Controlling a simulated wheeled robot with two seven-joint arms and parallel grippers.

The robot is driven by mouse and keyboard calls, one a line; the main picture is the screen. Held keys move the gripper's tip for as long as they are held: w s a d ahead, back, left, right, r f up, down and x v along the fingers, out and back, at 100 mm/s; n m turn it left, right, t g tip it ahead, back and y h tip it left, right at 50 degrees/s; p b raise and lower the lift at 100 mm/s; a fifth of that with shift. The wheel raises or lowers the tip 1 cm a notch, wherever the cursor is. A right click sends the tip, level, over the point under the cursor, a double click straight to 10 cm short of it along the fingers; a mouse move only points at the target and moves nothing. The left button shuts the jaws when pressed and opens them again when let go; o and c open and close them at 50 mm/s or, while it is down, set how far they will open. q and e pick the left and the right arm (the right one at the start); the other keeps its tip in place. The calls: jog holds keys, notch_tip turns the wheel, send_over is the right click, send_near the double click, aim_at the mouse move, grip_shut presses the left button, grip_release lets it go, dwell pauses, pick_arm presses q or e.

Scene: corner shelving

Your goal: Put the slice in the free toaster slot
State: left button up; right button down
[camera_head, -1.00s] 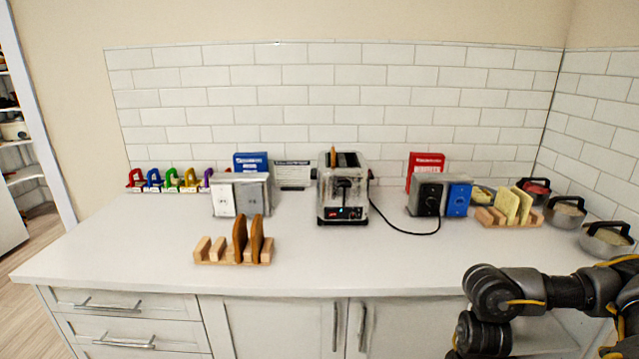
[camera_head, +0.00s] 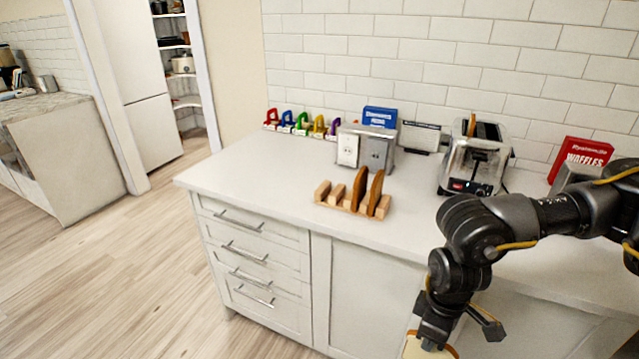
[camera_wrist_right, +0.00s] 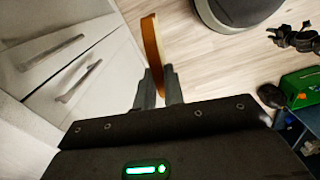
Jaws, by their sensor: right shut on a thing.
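My right gripper (camera_head: 437,328) hangs low in front of the counter at the bottom of the head view. It is shut on a bread slice (camera_head: 427,349) with a pale face and brown crust, partly cut off by the frame edge. In the right wrist view the slice (camera_wrist_right: 152,45) stands edge-on between the fingers (camera_wrist_right: 160,92), above the floor. The chrome toaster (camera_head: 474,160) stands on the counter against the wall. A brown slice (camera_head: 471,125) sticks up from its left slot; the right slot looks dark and empty. My left gripper does not show.
A wooden rack (camera_head: 323,191) holds two brown slices (camera_head: 376,190) left of the toaster. A metal holder with a blue box (camera_head: 380,117) and a red waffles box (camera_head: 582,155) flank the toaster. The counter front (camera_head: 372,290) is close to my right arm.

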jog(key=w+r+m+p, duration=0.2)
jog(key=r+p, duration=0.6)
jog(key=r, duration=0.3)
jog(key=w+a+r+m+p, duration=0.1)
jog(key=r+m+p, duration=0.1)
jog(key=r+p, duration=0.7)
notch_tip(320, 180, up, 2)
jog(key=shift+w+a+r+m, duration=0.15)
jog(key=shift+w+m, duration=0.2)
jog(key=shift+m, duration=0.05)
